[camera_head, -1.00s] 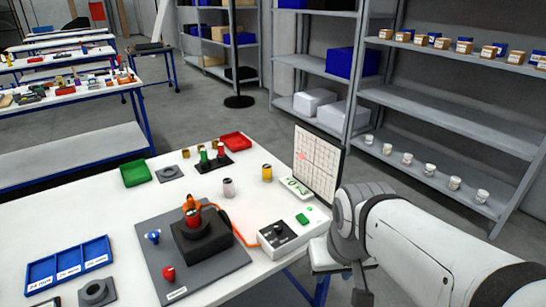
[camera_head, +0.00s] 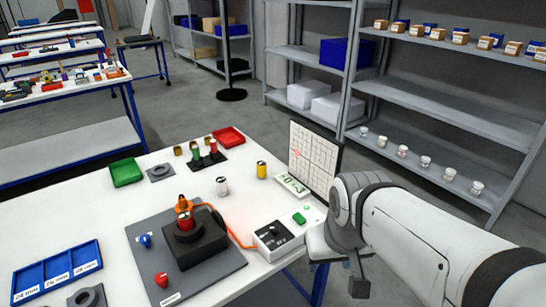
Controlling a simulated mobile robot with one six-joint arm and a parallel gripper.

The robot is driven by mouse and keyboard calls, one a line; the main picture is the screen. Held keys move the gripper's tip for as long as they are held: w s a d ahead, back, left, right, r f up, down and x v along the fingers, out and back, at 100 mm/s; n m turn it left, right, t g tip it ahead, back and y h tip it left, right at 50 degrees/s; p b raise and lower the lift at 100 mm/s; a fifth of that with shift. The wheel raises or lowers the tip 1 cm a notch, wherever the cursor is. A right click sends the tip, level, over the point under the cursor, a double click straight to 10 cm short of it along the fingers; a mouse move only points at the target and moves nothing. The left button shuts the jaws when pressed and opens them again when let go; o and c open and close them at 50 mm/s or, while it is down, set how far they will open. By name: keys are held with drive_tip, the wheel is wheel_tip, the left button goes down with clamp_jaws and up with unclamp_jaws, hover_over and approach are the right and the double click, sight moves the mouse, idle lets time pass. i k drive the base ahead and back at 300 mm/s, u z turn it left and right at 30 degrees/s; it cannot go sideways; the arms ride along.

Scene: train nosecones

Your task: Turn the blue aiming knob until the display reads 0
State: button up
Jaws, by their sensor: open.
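The blue aiming knob (camera_head: 146,241) stands on the left part of a grey base plate (camera_head: 208,278) on the white table. A red knob (camera_head: 161,279) is nearer on the same plate. A black block (camera_head: 194,240) on the plate carries a red and orange device (camera_head: 184,215). The small display (camera_head: 293,185) stands below the gridded board; its digits are too small to read surely. My gripper (camera_head: 358,284) shows only partly, as a dark piece below my wrist, right of the table edge and well away from the blue knob. Nothing shows held in it.
A control box (camera_head: 279,238) with a green button joins the device by an orange cable. The gridded board (camera_head: 314,160) stands behind it. A blue tray (camera_head: 57,270), a grey ring block (camera_head: 88,297), a green tray (camera_head: 126,172) and a red tray (camera_head: 229,137) lie around. The table's left middle is bare.

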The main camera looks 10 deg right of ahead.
sight(144, 240)
drive_tip(key=u, duration=1.3)
